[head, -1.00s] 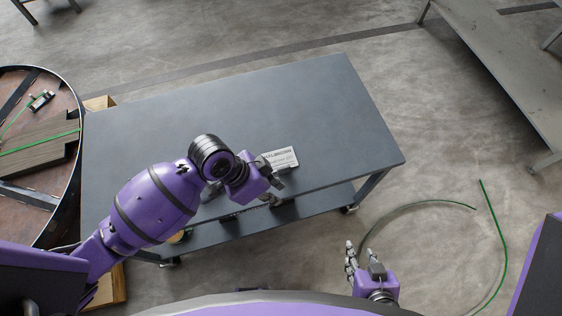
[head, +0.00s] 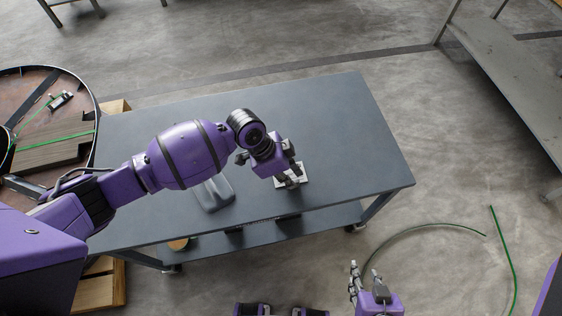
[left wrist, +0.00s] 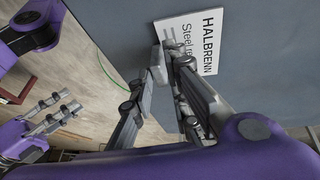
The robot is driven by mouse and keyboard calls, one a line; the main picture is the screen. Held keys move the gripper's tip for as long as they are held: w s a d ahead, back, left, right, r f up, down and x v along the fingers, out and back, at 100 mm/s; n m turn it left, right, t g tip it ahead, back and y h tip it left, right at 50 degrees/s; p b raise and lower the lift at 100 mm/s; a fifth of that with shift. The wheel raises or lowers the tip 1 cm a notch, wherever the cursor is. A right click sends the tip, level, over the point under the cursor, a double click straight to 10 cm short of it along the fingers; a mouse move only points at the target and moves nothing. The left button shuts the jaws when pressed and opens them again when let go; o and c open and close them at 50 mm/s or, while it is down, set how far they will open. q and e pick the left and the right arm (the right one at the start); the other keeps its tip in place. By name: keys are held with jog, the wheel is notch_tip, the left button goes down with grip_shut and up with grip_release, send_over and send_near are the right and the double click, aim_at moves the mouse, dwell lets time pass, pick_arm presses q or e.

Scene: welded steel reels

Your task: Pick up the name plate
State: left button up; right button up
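The name plate (head: 305,174) is a small white plate with dark lettering, lying on the grey table (head: 340,125) near its front edge. In the left wrist view the plate (left wrist: 206,25) shows "HALBRENN" in part; the fingers cover some of it. My left gripper (head: 290,177) is over the plate, its fingers pointing down. In the left wrist view its fingertips (left wrist: 164,62) are a little apart, one in front of the plate and one by its edge. I cannot tell whether they touch it. My right gripper (head: 364,278) is open and empty, low in front of the table.
A dark grey rounded object (head: 213,194) lies on the table left of the plate, partly behind my left arm. A large steel reel (head: 95,135) stands at the left. Green strapping (head: 506,250) lies on the floor at the right. A steel bench (head: 515,90) is at the back right.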

pick_arm(q)
jog(key=shift+d+f, duration=0.2)
jog(key=shift+f, duration=0.1)
jog(key=shift+c, duration=0.3)
grip_shut()
pick_arm(e)
jog(key=shift+w+a+r, duration=0.1)
jog(key=shift+w+r, duration=0.1)
jog(key=shift+w, duration=0.3)
pick_arm(q)
jog(key=shift+r, duration=0.15)
